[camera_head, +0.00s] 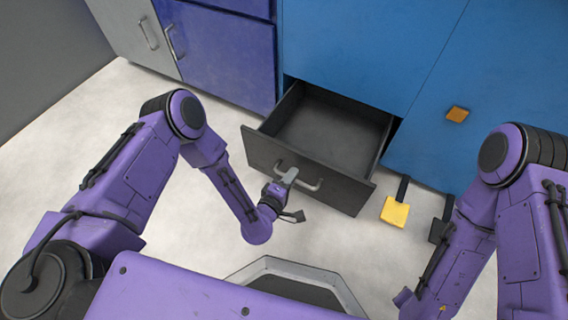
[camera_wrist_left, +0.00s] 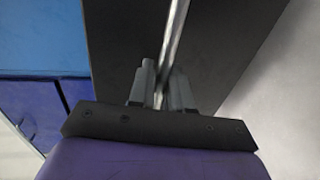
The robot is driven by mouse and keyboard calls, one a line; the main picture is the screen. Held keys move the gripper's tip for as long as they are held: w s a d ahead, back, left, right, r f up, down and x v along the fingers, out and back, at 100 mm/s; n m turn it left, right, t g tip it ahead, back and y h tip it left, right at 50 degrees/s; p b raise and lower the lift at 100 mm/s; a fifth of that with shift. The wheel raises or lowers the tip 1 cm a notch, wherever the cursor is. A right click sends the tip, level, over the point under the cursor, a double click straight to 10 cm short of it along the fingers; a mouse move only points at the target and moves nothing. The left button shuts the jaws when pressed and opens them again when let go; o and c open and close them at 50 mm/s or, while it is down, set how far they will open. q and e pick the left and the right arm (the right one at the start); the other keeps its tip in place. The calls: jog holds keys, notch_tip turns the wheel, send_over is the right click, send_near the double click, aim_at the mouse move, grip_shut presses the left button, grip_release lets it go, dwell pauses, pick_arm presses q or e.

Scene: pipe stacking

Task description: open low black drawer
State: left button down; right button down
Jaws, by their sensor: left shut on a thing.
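The low black drawer (camera_head: 340,122) stands pulled out from under the blue cabinet, and its inside looks empty. Its dark front panel (camera_head: 262,150) faces me and carries a grey bar handle (camera_head: 316,186). My left gripper (camera_head: 287,179) is at the left part of this handle, shut on it. In the left wrist view the fingers (camera_wrist_left: 162,88) close around the handle bar (camera_wrist_left: 175,40), against the dark front panel (camera_wrist_left: 125,45). My right arm shows at the right of the head view, but its gripper is not clearly seen.
Blue cabinet fronts (camera_head: 350,45) rise behind the drawer, with dark blue (camera_head: 228,55) and grey (camera_head: 122,28) ones at the left. A yellow tab (camera_head: 395,212) on a black strip is right of the drawer. An orange knob (camera_head: 457,114) is on the blue front. The pale floor (camera_head: 60,140) is clear at left.

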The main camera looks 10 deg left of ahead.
pick_arm(q)
jog(key=shift+s, duration=0.4)
jog(key=c, duration=1.3)
grip_release()
jog(key=shift+s, duration=0.1)
jog(key=p+v, duration=0.4)
jog(key=v, duration=0.6)
jog(key=shift+s+a, duration=0.15)
jog(key=shift+s, duration=0.05)
